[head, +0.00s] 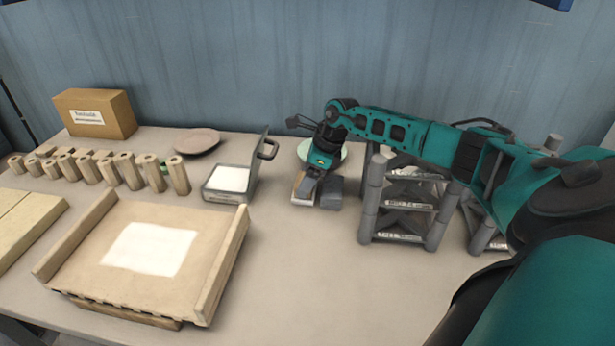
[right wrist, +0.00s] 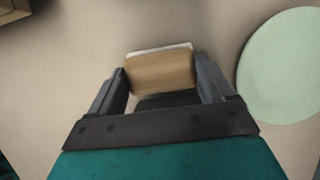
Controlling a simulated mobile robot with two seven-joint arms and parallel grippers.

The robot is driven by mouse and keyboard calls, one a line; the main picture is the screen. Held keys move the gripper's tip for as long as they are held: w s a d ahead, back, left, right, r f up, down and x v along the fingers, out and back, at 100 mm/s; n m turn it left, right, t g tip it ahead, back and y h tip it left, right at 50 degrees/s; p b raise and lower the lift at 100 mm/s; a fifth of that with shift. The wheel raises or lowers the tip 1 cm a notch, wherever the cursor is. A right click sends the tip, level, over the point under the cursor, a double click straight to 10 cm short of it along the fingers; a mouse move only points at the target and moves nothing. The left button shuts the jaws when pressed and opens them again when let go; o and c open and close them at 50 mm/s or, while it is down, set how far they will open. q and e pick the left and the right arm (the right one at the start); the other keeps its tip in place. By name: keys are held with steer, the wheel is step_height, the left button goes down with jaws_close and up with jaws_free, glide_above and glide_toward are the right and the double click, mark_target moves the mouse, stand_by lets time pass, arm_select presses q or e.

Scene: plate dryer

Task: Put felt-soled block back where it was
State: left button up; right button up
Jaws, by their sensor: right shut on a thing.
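The felt-soled block (right wrist: 158,75) is a light wooden block with a thin white layer along its far edge in the right wrist view. My right gripper (head: 318,190) is shut on it, with one finger on each side. In the head view the block (head: 298,184) shows partly, at the left of the gripper and low over the table. I cannot tell whether it touches the table. The holding fingers (right wrist: 162,84) also show in the right wrist view. My left gripper is not in view.
A pale green plate (head: 330,155) lies just behind the gripper. A grey handled tray (head: 246,182) with a white pad stands to the left, a grey rack (head: 370,215) to the right. A wooden tray (head: 85,265), several wooden cylinders (head: 128,172) and a cardboard box (head: 105,105) are further left. Table front centre is clear.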

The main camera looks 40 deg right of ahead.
steer(key=shift+f, duration=0.25)
steer(key=o, duration=1.3)
steer(key=shift+c, duration=0.2)
steer(key=v, duration=1.2)
steer(key=shift+r, duration=0.25)
steer(key=shift+s+a+f, duration=0.1)
